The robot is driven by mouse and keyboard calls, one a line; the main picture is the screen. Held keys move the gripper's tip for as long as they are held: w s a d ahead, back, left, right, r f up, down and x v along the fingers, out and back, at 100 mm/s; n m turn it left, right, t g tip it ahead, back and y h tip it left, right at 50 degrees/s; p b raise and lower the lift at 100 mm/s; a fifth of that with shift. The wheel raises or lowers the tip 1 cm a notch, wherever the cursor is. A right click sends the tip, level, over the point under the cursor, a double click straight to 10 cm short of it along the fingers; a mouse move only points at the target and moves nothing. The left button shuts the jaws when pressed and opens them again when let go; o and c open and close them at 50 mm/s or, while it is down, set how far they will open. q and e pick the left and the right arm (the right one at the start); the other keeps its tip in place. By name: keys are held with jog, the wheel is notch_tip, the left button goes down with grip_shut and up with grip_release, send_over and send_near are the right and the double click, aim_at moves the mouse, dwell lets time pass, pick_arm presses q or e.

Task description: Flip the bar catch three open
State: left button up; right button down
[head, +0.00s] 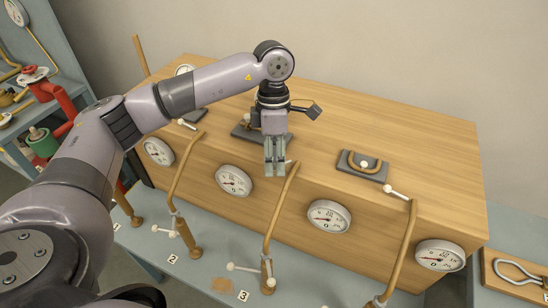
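The bar catch behind the third hose is a dark grey plate (243,133) on the sloping wooden top. My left gripper hangs over it and hides much of it, including most of its bar, so I cannot tell how the bar lies. My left gripper (275,171) points down in front of the plate with its two fingers close together and nothing visible between them. I cannot tell whether it touches the catch. The label 3 (243,296) is on the ledge below. My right gripper is not in view.
Another catch with a brass bar and white knob (363,165) sits to the right. Tan hoses (277,222) rise from the blue-grey ledge (205,280) past round gauges (329,216). A board with a metal loop (518,272) lies far right. The right part of the wooden top is clear.

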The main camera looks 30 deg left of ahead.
pick_arm(q)
jog(key=shift+r, duration=0.1)
notch_tip(320, 180, up, 12)
jog(key=w+a, duration=0.1)
jog(key=w, duration=0.1)
jog(key=shift+f, duration=0.2)
jog(key=shift+a+f, duration=0.1)
dwell(0.6)
